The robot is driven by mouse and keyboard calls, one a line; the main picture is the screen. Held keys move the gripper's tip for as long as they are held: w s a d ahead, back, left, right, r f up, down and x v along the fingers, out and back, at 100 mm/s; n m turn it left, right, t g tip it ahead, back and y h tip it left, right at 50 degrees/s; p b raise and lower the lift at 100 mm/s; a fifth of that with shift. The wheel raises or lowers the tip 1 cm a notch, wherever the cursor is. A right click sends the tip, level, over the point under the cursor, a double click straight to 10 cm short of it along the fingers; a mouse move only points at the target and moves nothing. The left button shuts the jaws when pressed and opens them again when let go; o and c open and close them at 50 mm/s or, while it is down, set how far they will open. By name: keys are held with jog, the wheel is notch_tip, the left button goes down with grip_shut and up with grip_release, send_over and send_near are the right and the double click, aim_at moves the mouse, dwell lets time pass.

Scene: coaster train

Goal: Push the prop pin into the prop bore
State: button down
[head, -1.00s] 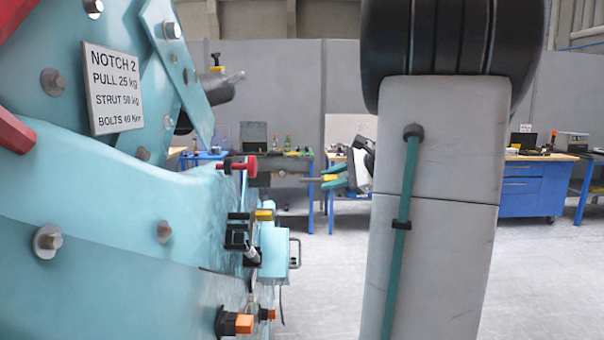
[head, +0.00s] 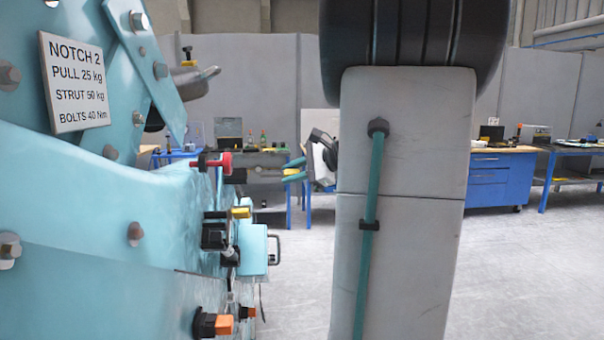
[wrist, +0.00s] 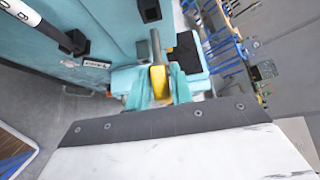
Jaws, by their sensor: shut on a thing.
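The prop pin is a grey rod with a yellow grip (wrist: 158,82). In the wrist view its rod (wrist: 155,44) points away from my gripper, towards the teal machine. My gripper (wrist: 160,88) is shut on the yellow grip between its teal fingers. In the head view my gripper (head: 295,171) shows small beyond my upright arm link, right of the machine. A gap shows there between the pin and the red knob (head: 225,163) on the machine's edge. I cannot make out the prop bore in either view.
The teal machine (head: 100,215) fills the left of the head view, with a NOTCH 2 plate (head: 75,80). Orange-tipped fittings (head: 222,325) and a handled teal box (head: 254,247) stick out from its edge. Workbenches stand behind; the floor (head: 510,270) at right is clear.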

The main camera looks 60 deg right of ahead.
jog(key=shift+w+a, duration=0.65)
jog(key=shift+w, duration=0.15)
jog(key=w+a, duration=0.4)
jog(key=shift+w, duration=0.25)
dwell(2.8)
jog(key=c, duration=1.1)
grip_release()
jog(key=shift+c, duration=0.2)
jog(key=v, duration=0.7)
jog(key=shift+s+r, duration=0.2)
jog(key=shift+s, duration=0.15)
jog(key=shift+d, duration=0.1)
